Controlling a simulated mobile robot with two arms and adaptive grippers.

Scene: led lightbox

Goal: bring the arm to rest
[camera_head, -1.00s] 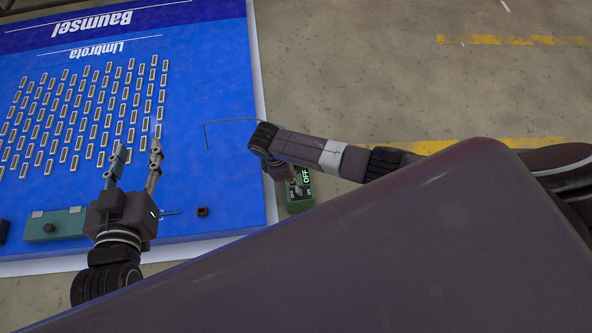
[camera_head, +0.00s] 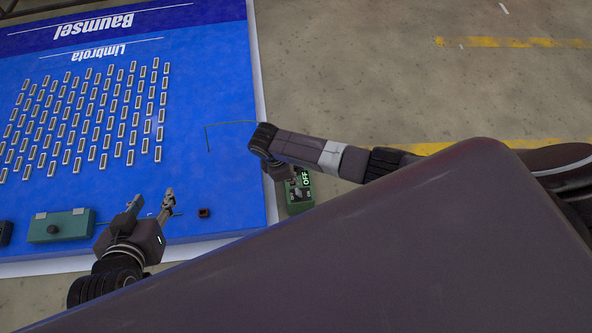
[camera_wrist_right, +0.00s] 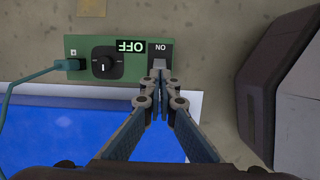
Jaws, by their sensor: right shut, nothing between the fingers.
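My left gripper (camera_head: 152,203) is open and empty, over the near edge of the blue lightbox panel (camera_head: 190,100). My right gripper (camera_wrist_right: 160,90) is shut with nothing between its fingers. In the right wrist view its tips are over the green switch box (camera_wrist_right: 82,72), at the dark "ON" label (camera_wrist_right: 160,48). I cannot tell whether they touch it. The box has a black rotary knob (camera_wrist_right: 103,65) and an "OFF" label (camera_wrist_right: 131,46). In the head view the box (camera_head: 298,205) is partly hidden by my right arm.
A teal box (camera_head: 62,228) with a dark knob lies at the panel's near left. A small dark red square part (camera_head: 204,212) is right of my left gripper. A thin green cable (camera_head: 225,123) crosses the panel's right side. Concrete floor beyond is clear.

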